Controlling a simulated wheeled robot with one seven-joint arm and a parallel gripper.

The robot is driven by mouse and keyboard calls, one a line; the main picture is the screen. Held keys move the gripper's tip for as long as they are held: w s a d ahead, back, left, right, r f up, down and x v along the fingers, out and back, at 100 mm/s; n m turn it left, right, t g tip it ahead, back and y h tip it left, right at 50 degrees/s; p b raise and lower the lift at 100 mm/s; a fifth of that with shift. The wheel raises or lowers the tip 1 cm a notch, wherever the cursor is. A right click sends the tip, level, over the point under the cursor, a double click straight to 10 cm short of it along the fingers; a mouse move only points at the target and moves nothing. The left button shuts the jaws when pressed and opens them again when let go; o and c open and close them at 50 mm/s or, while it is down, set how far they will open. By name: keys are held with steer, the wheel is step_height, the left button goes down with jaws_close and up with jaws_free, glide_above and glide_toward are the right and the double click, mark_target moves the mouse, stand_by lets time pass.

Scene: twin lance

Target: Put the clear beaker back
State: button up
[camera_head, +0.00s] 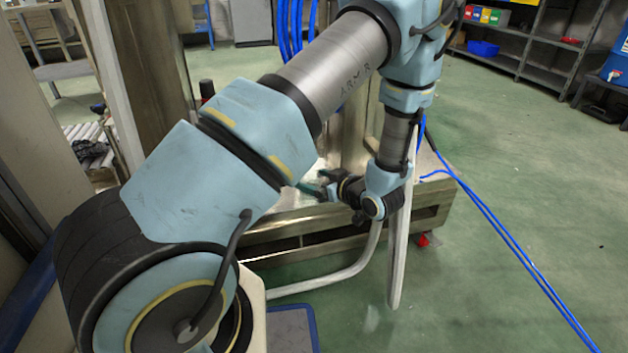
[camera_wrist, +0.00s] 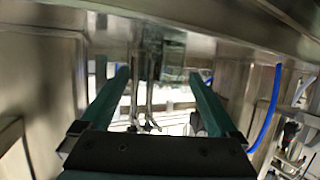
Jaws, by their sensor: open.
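My gripper (camera_head: 308,187) is low over a metal bench-like platform (camera_head: 290,222) in the head view, with its green fingers pointing left. In the wrist view my gripper (camera_wrist: 158,75) has its two green fingers wide apart, with nothing held between them. A clear, glassy shape (camera_wrist: 173,56), perhaps the clear beaker, shows ahead between the fingertips, right of centre. It is apart from the fingers as far as I can tell, and its outline blends into the shiny metal. I cannot make out the beaker in the head view, where my arm hides part of the platform.
Thin metal parts (camera_wrist: 142,90) stand left of the glassy shape. Metal walls close in on both sides of the wrist view. Blue hoses (camera_head: 500,245) run across the green floor at the right. Shelves (camera_head: 530,45) stand at the back right. The floor between is mostly clear.

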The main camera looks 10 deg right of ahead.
steer(key=p+v, duration=0.4)
steer(key=v, duration=0.7)
steer(key=w+a+r+m+g+h, duration=0.3)
steer(key=w+a+r+g+h, duration=0.15)
steer(key=w+r+h, duration=0.4)
steer(key=s+a+r+m+g, duration=0.2)
steer(key=s+a, duration=0.4)
steer(key=a, duration=0.3)
steer(key=s+a+r+m+g+y, duration=0.1)
steer(key=s+a+r+m+g, duration=0.1)
steer(key=s+a+r+g, duration=0.2)
steer(key=s+a+r, duration=0.1)
steer(key=s+a, duration=0.2)
steer(key=a, duration=0.2)
steer(key=shift+b, duration=0.3)
step_height(320, 180, up, 37)
steer(key=p, duration=3.6)
steer(key=shift+f+p, duration=0.15)
steer(key=shift+p, duration=0.25)
steer(key=shift+w, duration=0.1)
